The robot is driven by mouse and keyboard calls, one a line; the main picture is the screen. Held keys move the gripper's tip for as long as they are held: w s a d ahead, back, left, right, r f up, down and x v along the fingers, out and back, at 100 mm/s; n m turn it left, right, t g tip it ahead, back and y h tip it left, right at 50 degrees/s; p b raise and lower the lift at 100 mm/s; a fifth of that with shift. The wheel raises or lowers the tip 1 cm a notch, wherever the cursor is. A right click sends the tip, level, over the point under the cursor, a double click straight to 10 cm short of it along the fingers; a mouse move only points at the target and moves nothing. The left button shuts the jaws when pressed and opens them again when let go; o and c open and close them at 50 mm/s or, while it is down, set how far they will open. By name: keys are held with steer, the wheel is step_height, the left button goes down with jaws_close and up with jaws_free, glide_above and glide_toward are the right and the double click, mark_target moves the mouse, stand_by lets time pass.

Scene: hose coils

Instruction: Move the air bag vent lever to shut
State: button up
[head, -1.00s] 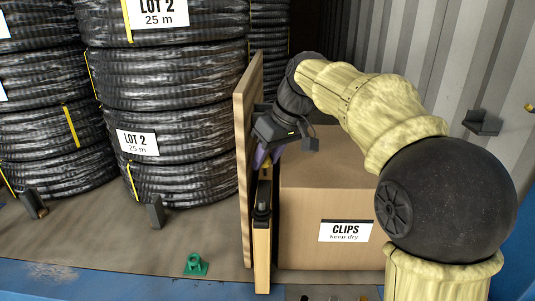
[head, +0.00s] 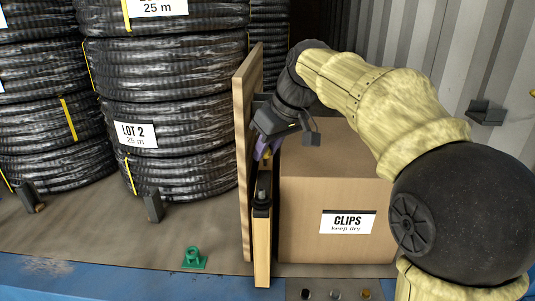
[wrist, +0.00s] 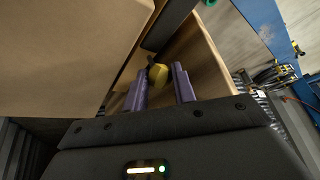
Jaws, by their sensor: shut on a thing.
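My gripper (head: 266,150) reaches down into the narrow gap between a tall wooden board (head: 245,160) and a cardboard box. In the wrist view its two purple fingers (wrist: 160,78) are on either side of a small rounded yellow piece (wrist: 158,74), which looks like the vent lever's end, and are shut on it. In the head view the fingers and the gripper body mostly hide this piece. Below the gripper stands a thin upright tan part with a dark fitting (head: 262,190) on top, seemingly the air bag. The lever's setting cannot be read.
The box labelled CLIPS (head: 347,222) stands close on the right of the gap. Stacked black hose coils (head: 170,125) fill the left. A green fitting (head: 194,258) sits on the floor at front, with dark brackets (head: 153,205) near the coils. A corrugated wall (head: 430,70) is behind.

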steer(key=shift+s+f+n+t+b, duration=0.2)
steer(key=shift+s+f+t+b, duration=0.5)
steer(key=shift+b, duration=1.9)
steer(key=shift+s+f+n+t+b, duration=0.2)
steer(key=shift+t+b, duration=1.05)
steer(key=shift+b, duration=1.3)
steer(key=shift+s+f+n+t+b, duration=0.3)
steer(key=shift+t+b, duration=0.65)
steer(key=shift+b, duration=1.65)
steer(key=b, duration=0.1)
steer(key=t+b, duration=0.1)
steer(key=b, duration=0.1)
steer(key=shift+s+a+f, duration=0.1)
steer(key=shift+s+f, duration=0.15)
steer(key=shift+s, duration=0.1)
steer(key=shift+t+y+b, duration=0.3)
steer(key=shift+b, duration=0.4)
steer(key=shift+s+r+b, duration=0.1)
steer(key=shift+b, duration=0.2)
steer(key=shift+t, duration=0.3)
steer(key=o, duration=0.7)
